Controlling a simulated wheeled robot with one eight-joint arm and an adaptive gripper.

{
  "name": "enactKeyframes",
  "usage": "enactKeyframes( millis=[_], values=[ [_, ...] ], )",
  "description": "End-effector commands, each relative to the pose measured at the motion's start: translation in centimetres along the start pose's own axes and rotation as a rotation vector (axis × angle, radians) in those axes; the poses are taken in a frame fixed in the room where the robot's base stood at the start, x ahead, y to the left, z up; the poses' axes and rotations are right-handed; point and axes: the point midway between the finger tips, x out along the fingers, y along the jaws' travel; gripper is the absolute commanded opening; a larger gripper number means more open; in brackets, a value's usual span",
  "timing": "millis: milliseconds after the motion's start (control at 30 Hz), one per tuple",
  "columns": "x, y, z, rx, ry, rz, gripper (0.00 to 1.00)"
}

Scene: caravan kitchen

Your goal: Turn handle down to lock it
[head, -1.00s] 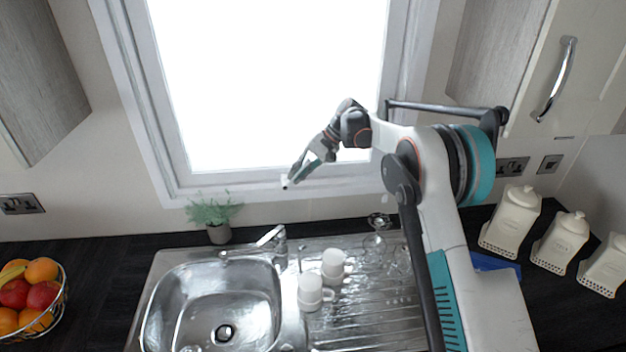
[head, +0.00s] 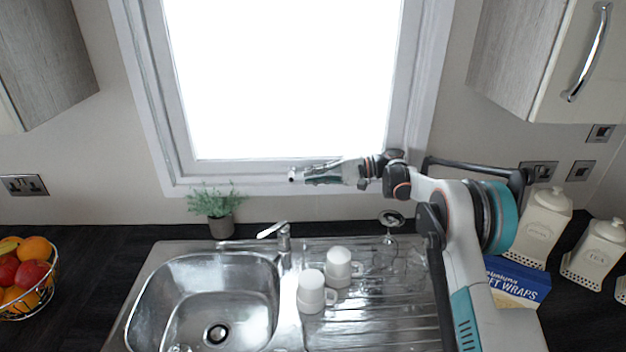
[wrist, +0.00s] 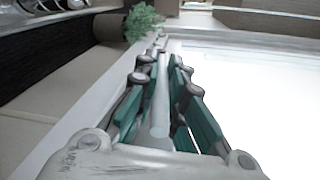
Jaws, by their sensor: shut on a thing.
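The window handle (head: 292,175) is a small white lever at the bottom of the white window frame (head: 250,184), near its middle. My gripper (head: 310,176) lies almost level along the bottom frame, pointing left, and covers most of the handle in the head view. In the wrist view, my gripper (wrist: 160,75) has its teal and grey fingers on both sides of the pale handle bar (wrist: 160,105), shut on it. The bar runs lengthwise between the fingers. The handle's exact angle is hard to judge.
Below the window are a sink (head: 205,300) with a tap (head: 283,238), two white mugs (head: 311,292) and upturned glasses. A potted plant (head: 215,208) stands left of the tap. White canisters (head: 540,228) and a blue box (head: 515,280) are at right.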

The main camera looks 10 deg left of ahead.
Motion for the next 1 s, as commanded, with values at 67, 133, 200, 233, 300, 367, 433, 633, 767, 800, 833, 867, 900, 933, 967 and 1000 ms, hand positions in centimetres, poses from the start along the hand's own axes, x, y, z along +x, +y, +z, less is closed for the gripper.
enactKeyframes(
  millis=[67,133,200,233,300,367,433,633,767,800,833,867,900,933,967,1000],
  values=[
    [-0.08,0.39,-0.1,0.0,-0.002,-0.014,0.0],
    [-0.08,0.39,-0.09,0.0,-0.004,-0.024,0.0],
    [-0.08,0.38,-0.09,0.0,-0.005,-0.03,0.0],
    [-0.08,0.38,-0.09,0.0,-0.006,-0.031,0.0],
    [-0.08,0.37,-0.09,0.0,-0.006,-0.033,0.0],
    [-0.08,0.36,-0.08,0.001,-0.006,-0.033,0.0],
    [-0.08,0.36,-0.08,0.001,-0.006,-0.033,0.0],
    [-0.07,0.37,-0.08,0.001,-0.007,-0.032,0.19],
    [-0.06,0.37,-0.07,0.001,-0.007,-0.032,0.31],
    [-0.06,0.37,-0.07,0.001,-0.007,-0.032,0.32],
    [-0.05,0.36,-0.07,0.001,-0.007,-0.032,0.33],
    [-0.05,0.35,-0.07,0.001,-0.007,-0.032,0.33],
    [-0.05,0.34,-0.07,0.001,-0.007,-0.032,0.33],
    [-0.04,0.33,-0.07,0.001,-0.007,-0.033,0.33],
    [-0.04,0.32,-0.07,0.001,-0.007,-0.033,0.33],
    [-0.03,0.32,-0.06,0.001,-0.007,-0.033,0.33]
  ],
)
